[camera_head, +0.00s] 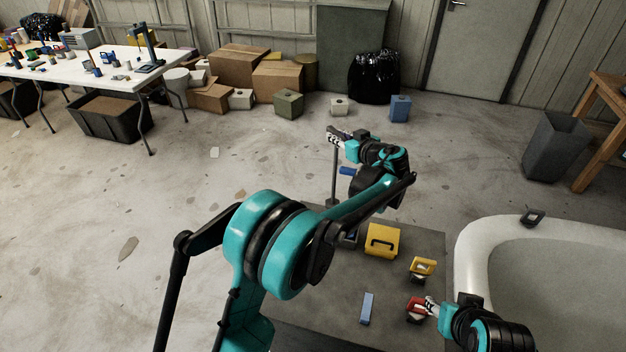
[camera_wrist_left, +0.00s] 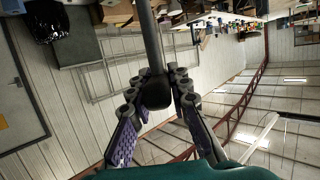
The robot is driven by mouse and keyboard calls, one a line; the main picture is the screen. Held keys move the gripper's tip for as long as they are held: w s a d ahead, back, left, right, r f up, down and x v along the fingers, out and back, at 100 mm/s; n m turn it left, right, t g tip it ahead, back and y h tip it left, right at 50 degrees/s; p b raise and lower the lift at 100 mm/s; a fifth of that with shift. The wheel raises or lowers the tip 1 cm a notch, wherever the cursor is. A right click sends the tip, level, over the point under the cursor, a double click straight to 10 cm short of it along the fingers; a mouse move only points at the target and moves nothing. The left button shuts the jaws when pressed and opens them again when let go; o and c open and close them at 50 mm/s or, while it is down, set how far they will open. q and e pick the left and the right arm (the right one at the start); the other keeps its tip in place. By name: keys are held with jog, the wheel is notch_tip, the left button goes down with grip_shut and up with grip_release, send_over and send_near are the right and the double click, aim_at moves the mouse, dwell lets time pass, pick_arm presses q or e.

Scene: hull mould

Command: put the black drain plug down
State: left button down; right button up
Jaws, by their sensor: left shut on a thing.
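My left gripper (camera_head: 337,137) is raised above the far side of the grey mat. In the left wrist view its fingers (camera_wrist_left: 172,95) are shut on a dark rounded piece (camera_wrist_left: 155,93), which I take to be the black drain plug. A dark upright rod (camera_head: 333,175) stands below the gripper in the head view. The same rod (camera_wrist_left: 150,40) meets the dark piece in the wrist view; I cannot tell whether they are joined. My right gripper (camera_head: 430,306) is at a red piece (camera_head: 415,308) near the front; its grip is unclear.
The grey mat (camera_head: 310,328) holds a yellow box (camera_head: 382,240), a yellow clamp-like piece (camera_head: 422,267) and a blue bar (camera_head: 366,308). A white hull mould (camera_head: 478,240) stands at the right. A white table (camera_head: 115,78) and boxes are far behind. Open floor lies left.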

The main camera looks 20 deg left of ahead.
pick_arm(q)
jog(key=s+a+f+b, duration=0.3)
jog(key=s+a+f, duration=0.1)
jog(key=a+f, duration=0.3)
notch_tip(320, 180, down, 2)
jog(key=c, duration=1.4)
grip_release()
jog(key=shift+w+a, duration=0.1)
